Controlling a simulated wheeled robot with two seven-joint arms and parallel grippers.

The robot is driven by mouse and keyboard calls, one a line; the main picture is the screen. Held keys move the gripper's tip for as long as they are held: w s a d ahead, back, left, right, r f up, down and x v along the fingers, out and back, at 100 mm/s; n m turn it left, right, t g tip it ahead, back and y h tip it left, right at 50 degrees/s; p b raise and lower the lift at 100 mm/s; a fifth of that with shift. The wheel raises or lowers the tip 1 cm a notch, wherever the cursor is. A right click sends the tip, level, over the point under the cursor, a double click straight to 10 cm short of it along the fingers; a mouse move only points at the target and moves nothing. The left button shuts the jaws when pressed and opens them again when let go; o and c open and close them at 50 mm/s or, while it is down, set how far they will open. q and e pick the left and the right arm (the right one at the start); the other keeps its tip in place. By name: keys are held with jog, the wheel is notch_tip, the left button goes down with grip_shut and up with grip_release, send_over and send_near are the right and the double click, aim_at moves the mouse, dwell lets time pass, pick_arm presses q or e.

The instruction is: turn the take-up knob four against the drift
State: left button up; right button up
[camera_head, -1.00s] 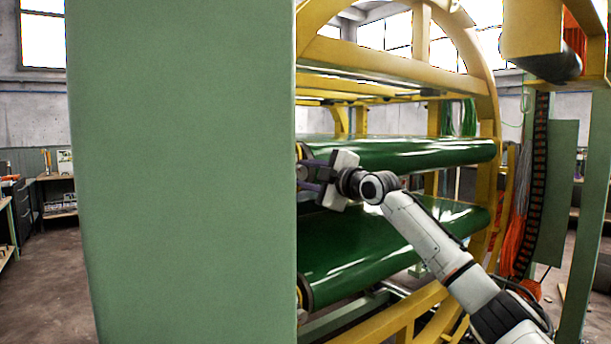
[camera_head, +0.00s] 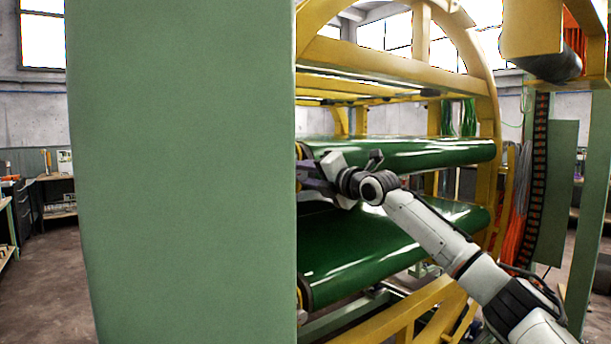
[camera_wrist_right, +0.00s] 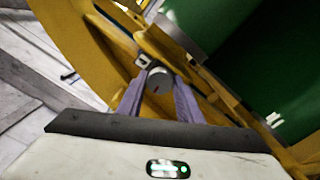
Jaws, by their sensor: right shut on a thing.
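In the head view my right gripper (camera_head: 316,173) reaches in between the two green rollers at the edge of a large green panel, tilted. The panel hides the fingertips and the knob there. My left gripper is not in view.
The large green panel (camera_head: 185,170) blocks the left half of the head view. An upper green belt roller (camera_head: 410,152) and a lower one (camera_head: 370,255) lie above and below my right arm. A yellow ring frame (camera_head: 485,110) curves behind. Orange cables (camera_head: 515,215) hang at right.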

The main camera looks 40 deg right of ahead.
jog(key=n, duration=0.4)
jog(key=shift+n, duration=0.3)
jog(key=n, duration=0.3)
jog(key=shift+n, duration=0.4)
jog(key=n, duration=0.4)
jog(key=shift+r+n, duration=0.2)
jog(key=shift+n, duration=3.6)
jog(key=n, duration=0.5)
jog(key=shift+f, duration=0.1)
jog(key=o, duration=1)
